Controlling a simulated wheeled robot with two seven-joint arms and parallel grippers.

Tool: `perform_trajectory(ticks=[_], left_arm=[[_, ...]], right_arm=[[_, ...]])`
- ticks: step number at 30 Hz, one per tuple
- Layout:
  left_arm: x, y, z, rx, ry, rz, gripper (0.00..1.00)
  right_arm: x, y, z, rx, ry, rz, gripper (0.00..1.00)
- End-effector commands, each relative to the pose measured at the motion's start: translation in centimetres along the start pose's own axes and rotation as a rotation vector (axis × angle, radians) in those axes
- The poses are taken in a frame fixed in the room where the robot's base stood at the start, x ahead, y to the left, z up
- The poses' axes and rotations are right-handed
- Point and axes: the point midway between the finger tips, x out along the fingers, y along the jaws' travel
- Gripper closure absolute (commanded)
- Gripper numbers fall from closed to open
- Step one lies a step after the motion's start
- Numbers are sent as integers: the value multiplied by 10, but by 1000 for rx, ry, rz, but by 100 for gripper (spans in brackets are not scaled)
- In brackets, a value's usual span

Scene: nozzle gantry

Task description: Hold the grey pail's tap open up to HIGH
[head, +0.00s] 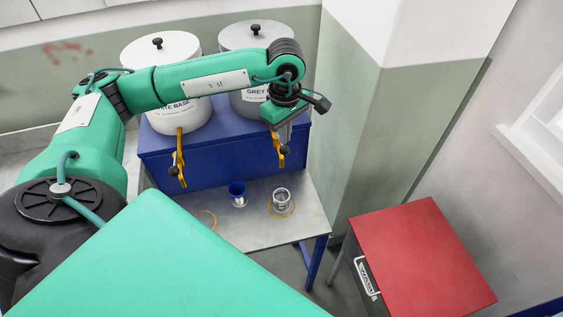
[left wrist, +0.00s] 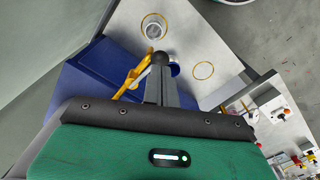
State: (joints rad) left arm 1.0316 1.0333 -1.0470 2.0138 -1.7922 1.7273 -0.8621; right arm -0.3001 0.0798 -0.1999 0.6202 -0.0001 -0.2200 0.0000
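The grey pail (head: 255,38) stands on a blue stand, its label partly behind my left arm. Its yellow tap (head: 278,148) hangs at the front; the tap also shows in the left wrist view (left wrist: 133,76), left of my fingers. My left gripper (head: 284,128) points down right at this tap. In the left wrist view its fingers (left wrist: 160,76) look closed together, with a dark round knob at their tips; I cannot tell whether they touch it. A clear jar (head: 281,199) stands in a yellow ring on the bench below. Its fill cannot be read. My right gripper is out of view.
The white pail (head: 163,52) with its own yellow tap (head: 180,155) stands left of the grey one. A blue cup (head: 237,194) is on the bench (head: 255,232), near an empty yellow ring (left wrist: 203,70). A red-topped cabinet (head: 420,260) stands at the right, a wall corner behind.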

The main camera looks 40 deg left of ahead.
Motion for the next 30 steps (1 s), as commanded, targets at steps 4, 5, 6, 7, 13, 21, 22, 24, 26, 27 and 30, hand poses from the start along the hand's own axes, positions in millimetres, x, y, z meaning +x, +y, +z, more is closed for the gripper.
perform_trajectory(ticks=[4,5,6,7,13,21,22,24,26,27,30], left_arm=[[-11,0,0,0,0,2,100],[-14,0,0,0,0,2,100],[-18,0,0,0,0,2,100],[-21,0,0,0,0,2,100],[-41,0,0,0,0,1,100],[-50,0,0,0,-1,1,100],[-50,0,0,0,-1,1,100],[-50,0,0,0,0,1,100],[-50,0,0,0,0,1,100],[-50,0,0,0,0,1,100],[-50,0,0,0,0,1,100]], right_arm=[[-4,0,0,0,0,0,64],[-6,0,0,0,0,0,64],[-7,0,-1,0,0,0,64],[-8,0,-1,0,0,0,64],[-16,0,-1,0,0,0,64],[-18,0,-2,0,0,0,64],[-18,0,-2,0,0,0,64],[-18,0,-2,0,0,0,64],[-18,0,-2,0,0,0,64],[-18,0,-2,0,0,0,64],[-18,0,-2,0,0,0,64]])
